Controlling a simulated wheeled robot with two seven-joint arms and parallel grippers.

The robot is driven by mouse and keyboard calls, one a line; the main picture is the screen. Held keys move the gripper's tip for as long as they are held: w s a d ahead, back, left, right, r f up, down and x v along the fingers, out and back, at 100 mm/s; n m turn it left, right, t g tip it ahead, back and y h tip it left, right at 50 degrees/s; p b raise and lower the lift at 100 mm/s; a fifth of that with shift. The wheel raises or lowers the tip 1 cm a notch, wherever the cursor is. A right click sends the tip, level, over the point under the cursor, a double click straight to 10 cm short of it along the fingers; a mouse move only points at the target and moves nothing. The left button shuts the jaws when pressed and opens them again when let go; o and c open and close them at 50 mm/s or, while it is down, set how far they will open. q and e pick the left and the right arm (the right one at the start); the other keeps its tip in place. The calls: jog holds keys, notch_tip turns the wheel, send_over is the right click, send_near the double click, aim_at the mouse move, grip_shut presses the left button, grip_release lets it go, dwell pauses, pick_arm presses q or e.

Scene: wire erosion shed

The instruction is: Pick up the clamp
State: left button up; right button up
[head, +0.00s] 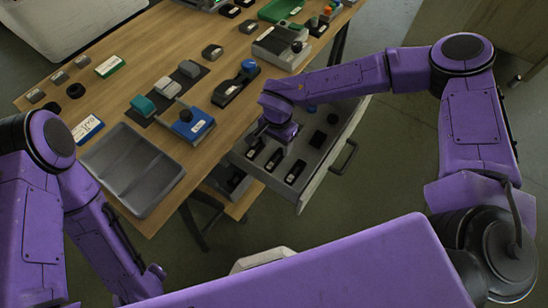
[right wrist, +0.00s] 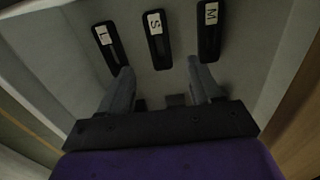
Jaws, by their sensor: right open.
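Three black clamp-like pieces with white labels lie in an open grey drawer (head: 313,180). In the right wrist view they are a left one (right wrist: 108,45), a middle one marked S (right wrist: 157,40) and a right one marked M (right wrist: 208,30); the left label is hard to read. My right gripper (right wrist: 162,88) is open and empty, pointing into the drawer, its fingers apart on either side of the middle piece's line and short of it. In the head view the right gripper (head: 262,136) hides part of the drawer. My left gripper (head: 150,277) is low at the left, its jaws unclear.
Other dark pieces (head: 318,139) lie further back in the drawer. The wooden table (head: 125,80) beside it holds a grey divided tray (head: 130,168), a blue-and-grey block (head: 188,124) and several small parts. The drawer walls close in around the right gripper.

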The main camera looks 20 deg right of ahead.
aim_at(275, 161)
jog(key=f, duration=0.7)
jog(key=shift+s+a, duration=0.25)
jog(key=shift+a, duration=0.1)
jog(key=shift+r, duration=0.1)
grip_shut()
